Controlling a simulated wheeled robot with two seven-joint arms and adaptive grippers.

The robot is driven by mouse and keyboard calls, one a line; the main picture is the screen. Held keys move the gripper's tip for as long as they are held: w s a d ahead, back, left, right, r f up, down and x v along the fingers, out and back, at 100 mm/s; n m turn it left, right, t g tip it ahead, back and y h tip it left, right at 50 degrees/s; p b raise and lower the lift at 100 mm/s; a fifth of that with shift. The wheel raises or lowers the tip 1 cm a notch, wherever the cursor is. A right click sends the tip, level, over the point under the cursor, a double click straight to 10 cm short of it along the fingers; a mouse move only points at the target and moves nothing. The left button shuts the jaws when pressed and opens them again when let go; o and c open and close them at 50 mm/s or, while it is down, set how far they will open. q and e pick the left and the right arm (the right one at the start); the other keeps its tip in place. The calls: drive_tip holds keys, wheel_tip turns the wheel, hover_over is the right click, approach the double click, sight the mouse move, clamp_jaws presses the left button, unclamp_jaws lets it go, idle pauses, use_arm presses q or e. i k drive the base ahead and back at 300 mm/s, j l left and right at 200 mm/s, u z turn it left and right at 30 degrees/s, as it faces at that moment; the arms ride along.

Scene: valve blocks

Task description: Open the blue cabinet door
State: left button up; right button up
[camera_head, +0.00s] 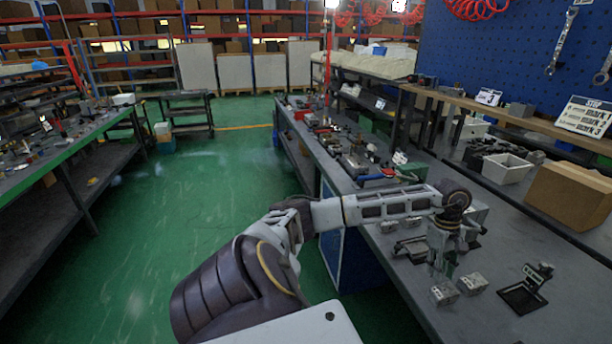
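The blue cabinet door (352,262) shows under the near edge of the grey workbench. It is partly hidden behind my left arm, and I cannot see a handle or whether it stands ajar. My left arm crosses in front of the cabinet and over the bench edge. My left gripper (444,268) points down above the bench top, to the right of the cabinet door and apart from it. It is small and blends with the metal blocks behind it, so its opening is unclear. My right gripper is not in view.
Small metal valve blocks (472,283) and a black stand (527,290) are on the bench near my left gripper. A cardboard box (567,196) and grey bin (506,168) stand farther right. The green floor (190,215) left of the bench is clear.

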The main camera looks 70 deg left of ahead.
sight(328, 234)
drive_tip(key=j+u, duration=0.1)
drive_tip(key=u, duration=1.95)
